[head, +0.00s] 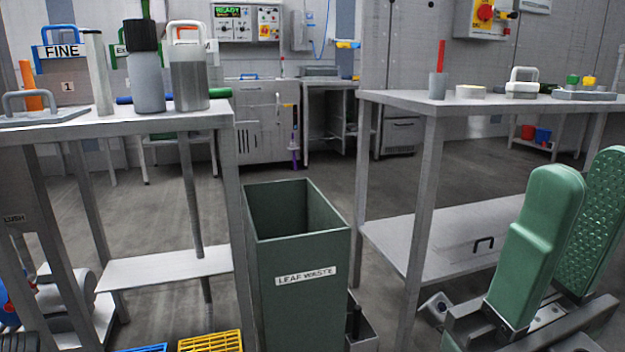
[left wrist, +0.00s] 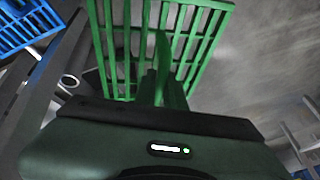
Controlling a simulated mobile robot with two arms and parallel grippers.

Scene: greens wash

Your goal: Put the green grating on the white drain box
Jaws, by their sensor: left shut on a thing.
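The green grating (left wrist: 97,40) shows in the left wrist view, a slatted panel held out ahead of the wrist. My left gripper (left wrist: 166,78) is shut on it near its lower middle, and its green fingers cover part of the bars. The left gripper and green grating do not show in the head view. My right gripper (head: 585,170) stands at the lower right of the head view, its two green fingers apart with nothing between them. I cannot make out the white drain box in either view.
A green leaf waste bin (head: 300,250) stands between the left table (head: 120,125) and the right table (head: 420,105). A yellow grating (head: 210,342) lies low at the bottom edge. A blue grating (left wrist: 28,25) shows in the left wrist view. Open floor lies behind the bin.

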